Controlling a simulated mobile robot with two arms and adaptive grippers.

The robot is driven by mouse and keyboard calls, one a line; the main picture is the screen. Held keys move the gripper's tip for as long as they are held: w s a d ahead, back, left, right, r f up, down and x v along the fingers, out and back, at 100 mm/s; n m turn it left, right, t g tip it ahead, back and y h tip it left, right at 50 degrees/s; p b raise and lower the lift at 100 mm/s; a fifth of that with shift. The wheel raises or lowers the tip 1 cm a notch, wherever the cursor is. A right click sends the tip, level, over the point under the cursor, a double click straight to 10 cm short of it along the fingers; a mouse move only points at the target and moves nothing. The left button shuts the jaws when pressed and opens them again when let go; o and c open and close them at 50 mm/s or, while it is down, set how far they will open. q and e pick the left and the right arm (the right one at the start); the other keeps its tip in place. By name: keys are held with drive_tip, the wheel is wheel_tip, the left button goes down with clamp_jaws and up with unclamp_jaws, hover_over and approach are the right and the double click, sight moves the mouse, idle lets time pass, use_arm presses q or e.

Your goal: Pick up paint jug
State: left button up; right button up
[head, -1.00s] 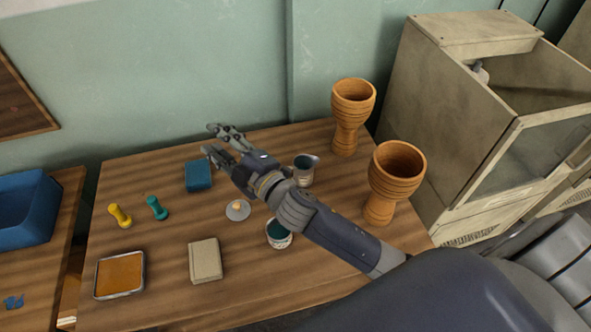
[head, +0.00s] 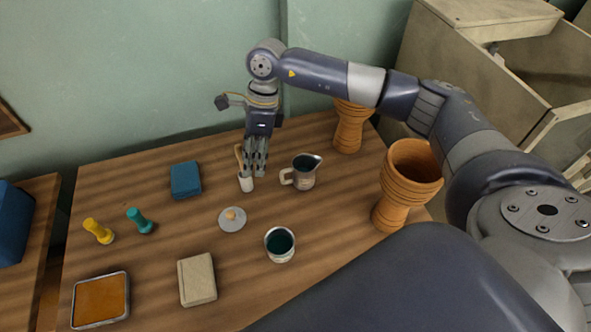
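The paint jug (head: 303,173) is a small grey metal pitcher with dark contents. It stands upright on the wooden table, its handle to the left and its spout to the upper right. My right gripper (head: 257,174) points down to the left of the jug, apart from it. Its fingers look parted, with nothing seen between them. They show close to a small white cup (head: 246,184) holding a wooden-handled tool; whether they touch it I cannot tell. My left gripper is out of view.
Two orange goblet drums stand at the right, one at the back (head: 349,129) and one nearer (head: 408,185). An open paint can (head: 280,246) and a round lid (head: 232,219) are in front of the jug. A blue block (head: 185,180) lies at left.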

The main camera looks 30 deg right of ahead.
sight(297, 175)
drive_tip(key=w+d+h, duration=0.1)
drive_tip(key=d+h, duration=0.2)
drive_tip(key=d, duration=0.4)
wheel_tip(297, 175, down, 4)
drive_tip(key=shift+s+r, duration=0.1)
drive_tip(key=f, duration=0.2)
drive_tip(key=f+p, duration=0.1)
drive_tip(key=f, duration=0.1)
drive_tip(key=shift+s+d+f, duration=0.1)
drive_tip(key=shift+d+f, duration=0.1)
drive_tip(key=shift+f, duration=0.8)
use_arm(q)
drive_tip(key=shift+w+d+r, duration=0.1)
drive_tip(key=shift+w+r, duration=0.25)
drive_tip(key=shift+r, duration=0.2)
use_arm(e)
clamp_jaws()
